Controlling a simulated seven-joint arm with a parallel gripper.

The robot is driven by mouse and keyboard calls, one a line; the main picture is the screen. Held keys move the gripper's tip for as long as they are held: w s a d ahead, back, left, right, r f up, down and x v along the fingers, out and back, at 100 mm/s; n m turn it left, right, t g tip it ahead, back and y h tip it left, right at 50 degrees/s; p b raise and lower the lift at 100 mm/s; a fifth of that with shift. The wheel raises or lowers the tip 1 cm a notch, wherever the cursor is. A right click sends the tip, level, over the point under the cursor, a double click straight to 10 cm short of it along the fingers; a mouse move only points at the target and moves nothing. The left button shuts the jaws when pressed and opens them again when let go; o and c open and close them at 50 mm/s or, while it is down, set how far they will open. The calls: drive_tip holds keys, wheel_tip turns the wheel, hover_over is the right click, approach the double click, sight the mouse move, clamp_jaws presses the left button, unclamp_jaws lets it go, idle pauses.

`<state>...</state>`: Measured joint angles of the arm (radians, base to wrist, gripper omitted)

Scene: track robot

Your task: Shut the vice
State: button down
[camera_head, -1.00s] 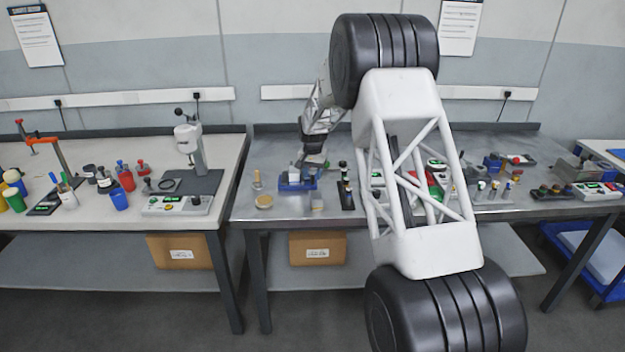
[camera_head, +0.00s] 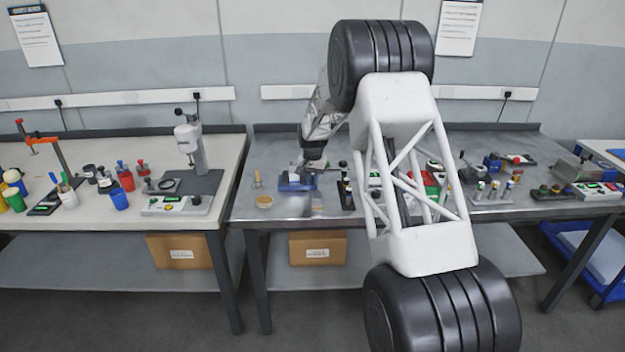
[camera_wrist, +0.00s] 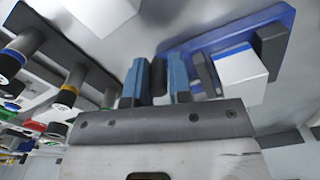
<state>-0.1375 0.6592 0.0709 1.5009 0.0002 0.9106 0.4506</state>
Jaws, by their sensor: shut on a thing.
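The small blue vice (camera_head: 290,185) is on the metal bench, left of my arm. In the wrist view its blue base (camera_wrist: 185,45) is at upper right. A pale block (camera_wrist: 240,82) sits between a dark jaw (camera_wrist: 270,48) on the right and a grey jaw (camera_wrist: 204,72) on the left. Whether both jaws touch the block is hard to tell. My gripper (camera_head: 311,170) is low at the vice's right side. In the wrist view my gripper (camera_wrist: 158,85) is shut on a dark upright part beside the vice, seemingly its handle. Its lower end is hidden.
A dark stand with capped pieces (camera_head: 346,190) is close to the right of my gripper; capped cylinders (camera_wrist: 65,100) show at left in the wrist view. A round tan piece (camera_head: 264,201) lies left of the vice. The bench's front edge is near.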

drive_tip(key=shift+d, duration=0.2)
drive_tip(key=n, duration=0.1)
drive_tip(key=d+n, duration=0.2)
drive_tip(key=n, duration=0.1)
drive_tip(key=shift+w, duration=0.25)
drive_tip(key=d+n, duration=0.1)
drive_tip(key=n, duration=0.1)
drive_tip(key=w+d+n, duration=0.1)
drive_tip(key=n, duration=0.1)
drive_tip(key=shift+w, duration=0.15)
drive_tip(key=n, duration=0.1)
drive_tip(key=w+n, duration=0.1)
drive_tip(key=d+n, duration=0.1)
drive_tip(key=n, duration=0.1)
drive_tip(key=shift+w+d, duration=0.1)
drive_tip(key=shift+w, duration=0.15)
drive_tip(key=shift+w+d+r+n, duration=0.1)
drive_tip(key=shift+w+n, duration=0.25)
drive_tip(key=shift+n, duration=0.35)
drive_tip(key=shift+w+d+f+n, duration=0.1)
drive_tip(key=shift+w+n, duration=0.2)
drive_tip(key=shift+n, duration=0.4)
drive_tip(key=shift+w+d+r+n, duration=0.1)
drive_tip(key=shift+w+n, duration=0.25)
drive_tip(key=shift+n, duration=0.35)
drive_tip(key=shift+w, duration=0.1)
drive_tip(key=c, duration=1.1)
unclamp_jaws()
